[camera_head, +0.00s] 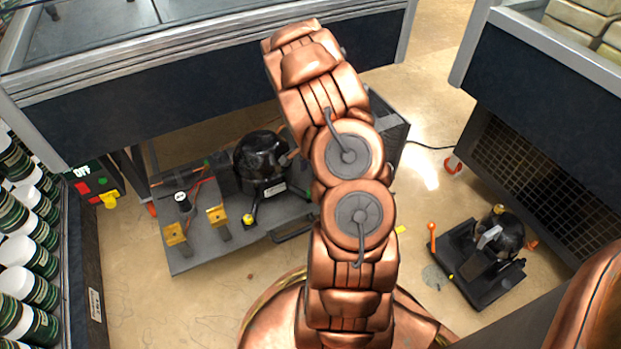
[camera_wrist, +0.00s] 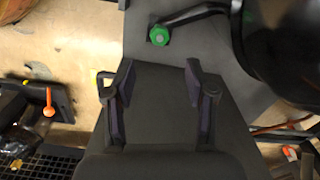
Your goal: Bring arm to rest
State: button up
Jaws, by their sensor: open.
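My copper-coloured arm rises through the middle of the head view and bends away over a low grey cart. My gripper (camera_wrist: 160,85) shows in the wrist view with its two dark fingers spread apart and nothing between them. It is hidden behind the arm in the head view. Below the fingers in the wrist view is a dark grey surface. A black vacuum pump (camera_head: 262,160) stands on the grey cart (camera_head: 190,258), left of my arm. A green cap (camera_wrist: 159,36) shows beyond the fingertips in the wrist view.
A second small pump unit (camera_head: 478,262) with an orange lever (camera_head: 432,236) sits on the floor at right. Dark benches stand at the back and right. A shelf of bottles (camera_head: 28,245) and a panel with red, green and yellow parts (camera_head: 97,188) are at left.

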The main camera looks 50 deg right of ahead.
jog(key=shift+r, duration=0.8)
jog(key=s+a+r+n+p, duration=0.25)
jog(key=a+r+p, duration=0.4)
jog(key=r, duration=0.65)
jog(key=s+a+r+n+p, duration=0.1)
jog(key=a+r+n+p, duration=0.2)
jog(key=a+r+p, duration=0.7)
jog(key=s+a+r+n+p, duration=0.1)
jog(key=a+r+n+p, duration=0.25)
jog(key=r, duration=1.35)
jog(key=s+a+r+n+g+p, duration=0.1)
jog(key=s+a+r+n+p, duration=0.4)
jog(key=s+r+p, duration=0.4)
jog(key=s+a+r+n+p, duration=0.5)
jog(key=s+r+p, duration=0.5)
jog(key=r, duration=0.8)
jog(key=a+p, duration=0.1)
jog(key=a, duration=0.1)
jog(key=shift+s+a+g, duration=0.3)
jog(key=shift+a+g, duration=0.05)
jog(key=shift+g, duration=0.05)
jog(key=shift+r, duration=0.1)
